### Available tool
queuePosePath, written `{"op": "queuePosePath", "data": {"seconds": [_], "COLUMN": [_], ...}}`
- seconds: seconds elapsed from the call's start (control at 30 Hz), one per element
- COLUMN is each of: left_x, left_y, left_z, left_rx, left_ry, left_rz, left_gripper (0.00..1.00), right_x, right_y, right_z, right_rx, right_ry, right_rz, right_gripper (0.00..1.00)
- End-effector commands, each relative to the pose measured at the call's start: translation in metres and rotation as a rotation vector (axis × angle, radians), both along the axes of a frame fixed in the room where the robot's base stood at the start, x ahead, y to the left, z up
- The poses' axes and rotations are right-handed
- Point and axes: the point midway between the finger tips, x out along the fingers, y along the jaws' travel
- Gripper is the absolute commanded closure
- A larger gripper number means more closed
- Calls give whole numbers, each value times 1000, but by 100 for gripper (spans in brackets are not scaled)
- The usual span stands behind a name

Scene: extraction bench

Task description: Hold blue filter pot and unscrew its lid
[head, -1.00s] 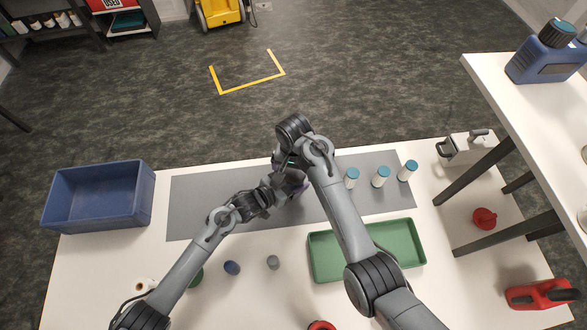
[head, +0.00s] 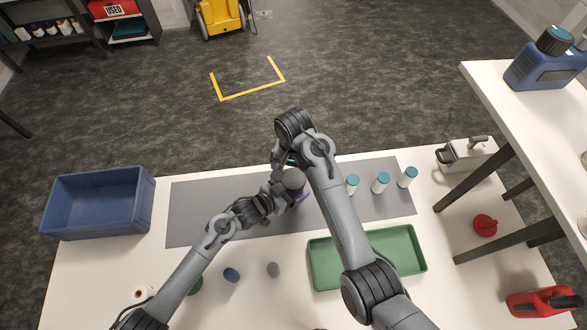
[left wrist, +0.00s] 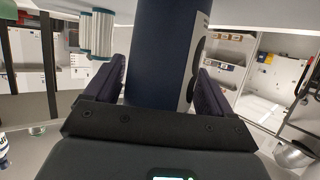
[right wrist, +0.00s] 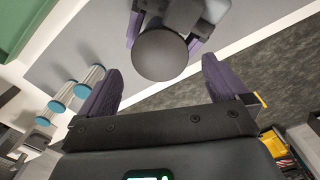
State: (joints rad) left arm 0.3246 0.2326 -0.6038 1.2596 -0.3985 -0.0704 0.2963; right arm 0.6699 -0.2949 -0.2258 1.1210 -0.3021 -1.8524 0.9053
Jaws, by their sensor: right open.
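The blue filter pot (left wrist: 168,50) fills the space between the left gripper's fingers in the left wrist view. My left gripper (left wrist: 162,82) is shut on its body. The pot's round dark lid (right wrist: 160,53) faces the right wrist camera, with the left gripper's fingers around the pot behind it. My right gripper (right wrist: 160,70) is open and empty, its two fingers spread to either side of the lid and apart from it. In the head view my arms hide most of the pot.
Several white, teal-capped cartridges (head: 381,182) stand on the grey mat (head: 205,207) to the right. A green tray (head: 416,255) lies in front, a blue bin (head: 98,214) at left. A raised shelf (head: 500,95) stands at right.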

Motion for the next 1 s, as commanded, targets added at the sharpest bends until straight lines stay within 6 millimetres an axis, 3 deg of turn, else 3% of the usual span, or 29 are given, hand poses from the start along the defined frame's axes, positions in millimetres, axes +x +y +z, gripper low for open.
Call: {"op": "queuePosePath", "data": {"seconds": [0.1, 0.47, 1.0], "left_x": [0, -5, -57], "left_y": [0, 6, 63], "left_z": [0, 3, 30], "left_rx": [0, 0, 1], "left_ry": [0, 0, 1], "left_rz": [0, 0, 0], "left_gripper": [0, 0, 0], "right_x": [0, 0, 0], "right_y": [0, 0, 0], "right_z": [0, 2, 16], "right_rx": [0, 0, 0], "right_ry": [0, 0, 0], "right_rz": [0, 0, 0], "right_gripper": [0, 0, 0]}}
